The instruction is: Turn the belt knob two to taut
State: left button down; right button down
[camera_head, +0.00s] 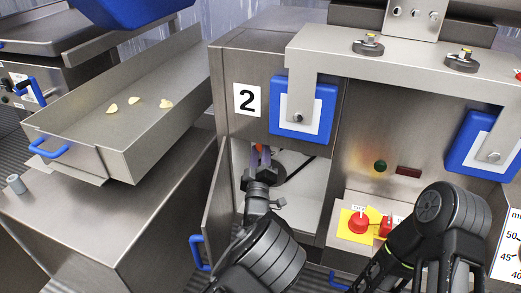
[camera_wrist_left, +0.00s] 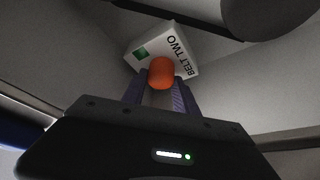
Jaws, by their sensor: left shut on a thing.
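The belt knob two is an orange knob (camera_wrist_left: 161,72) in front of a white label plate (camera_wrist_left: 140,48) that reads "BELT TWO", with a small green mark. It sits inside the open cabinet under the "2" sign; a bit of orange (camera_head: 266,152) shows there in the head view. My left gripper (camera_wrist_left: 161,80) is shut on the knob, one finger on each side of it. In the head view the left gripper (camera_head: 261,158) reaches into the cabinet. My right arm comes in at the lower right, and its gripper cannot be made out.
The cabinet door (camera_head: 218,205) stands open left of my left arm, with a blue handle (camera_head: 197,252). A dark belt or pulley part (camera_wrist_left: 275,15) is close above the knob. A red emergency button (camera_head: 358,222) on yellow is to the right. A metal tray (camera_head: 85,120) holds several chips.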

pick_arm(q)
jog(key=shift+f+m+t+h+p, duration=0.15)
jog(key=shift+m+h, duration=0.4)
jog(key=shift+m, duration=0.7)
jog(key=shift+r+m+t+h+p, duration=0.15)
jog(key=shift+m+h, duration=0.45)
jog(key=shift+m, duration=0.6)
jog(key=shift+f+m+h+p, duration=0.15)
jog(key=shift+m+h, duration=0.4)
jog(key=shift+m, duration=0.7)
jog(key=c, duration=0.9)
grip_release()
jog(key=shift+c, duration=0.2)
